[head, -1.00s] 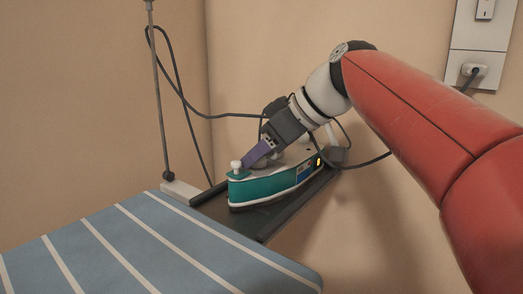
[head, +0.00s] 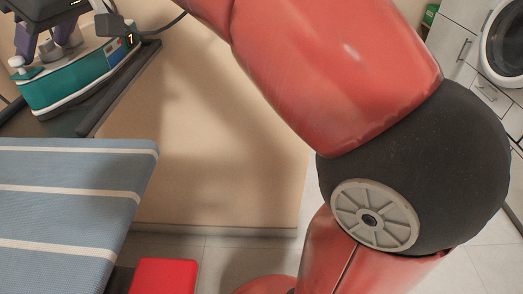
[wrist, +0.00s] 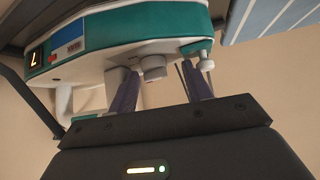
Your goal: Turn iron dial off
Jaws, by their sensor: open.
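The iron (head: 78,80) has a teal body and white upper parts. It rests on the dark stand (head: 112,98) at the end of the ironing board, at the top left of the head view. The iron also fills the top of the wrist view (wrist: 150,42). Its round grey dial (wrist: 152,67) shows between my two purple fingers, and I cannot tell whether either finger touches it. My gripper (wrist: 162,70) is open around the dial. It is partly cut off by the frame in the head view (head: 47,48).
The blue striped ironing board (head: 65,180) is bare in front of the stand. A lit orange display (head: 130,39) is on the iron's end. A cord (head: 165,28) runs from there. A red object (head: 165,276) is below on the tiled floor. A washing machine (head: 505,45) stands far right.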

